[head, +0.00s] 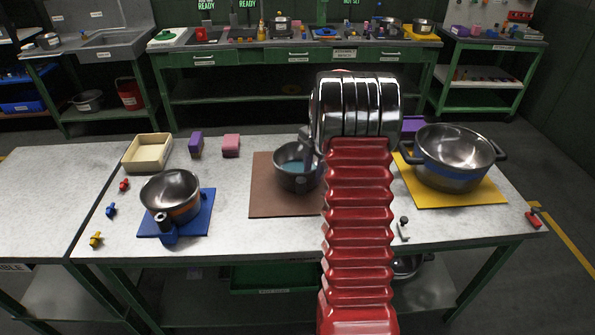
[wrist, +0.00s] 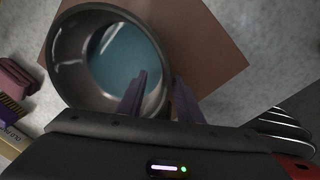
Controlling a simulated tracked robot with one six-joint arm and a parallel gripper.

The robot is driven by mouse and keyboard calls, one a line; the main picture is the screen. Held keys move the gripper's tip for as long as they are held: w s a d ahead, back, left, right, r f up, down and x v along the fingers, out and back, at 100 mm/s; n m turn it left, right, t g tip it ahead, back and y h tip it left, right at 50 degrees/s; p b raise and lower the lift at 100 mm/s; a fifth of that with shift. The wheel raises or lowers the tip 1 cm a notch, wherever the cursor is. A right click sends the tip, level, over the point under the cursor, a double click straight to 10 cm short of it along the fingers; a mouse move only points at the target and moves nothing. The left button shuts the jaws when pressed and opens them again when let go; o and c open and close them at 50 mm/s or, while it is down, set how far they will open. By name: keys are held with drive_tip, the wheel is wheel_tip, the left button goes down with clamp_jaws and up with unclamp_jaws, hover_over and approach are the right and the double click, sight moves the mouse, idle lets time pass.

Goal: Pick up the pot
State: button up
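A dark metal pot with a teal inside bottom (head: 292,178) stands on a brown mat (head: 264,200) in the middle of the table. It fills the upper left of the wrist view (wrist: 85,72). My gripper (wrist: 160,80) is at the pot's right wall, with one finger over the inside and the other outside the rim. The fingers are apart, with the wall showing between them. In the head view my arm hides part of the brown mat and the pot's right side. Another pot (head: 170,186) with an orange band sits on a blue mat (head: 197,215) at left.
A large two-handled pot (head: 455,158) with a blue band sits on a yellow mat (head: 485,192) at right. A cream tray (head: 148,152), a purple block (head: 196,145) and a pink block (head: 231,146) lie at the back left. Small coloured objects lie along the left edge.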

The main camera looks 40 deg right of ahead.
drive_tip(key=c, duration=0.7)
clamp_jaws()
drive_tip(key=shift+w+r, duration=0.1)
drive_tip(key=shift+w, duration=0.05)
idle(0.3)
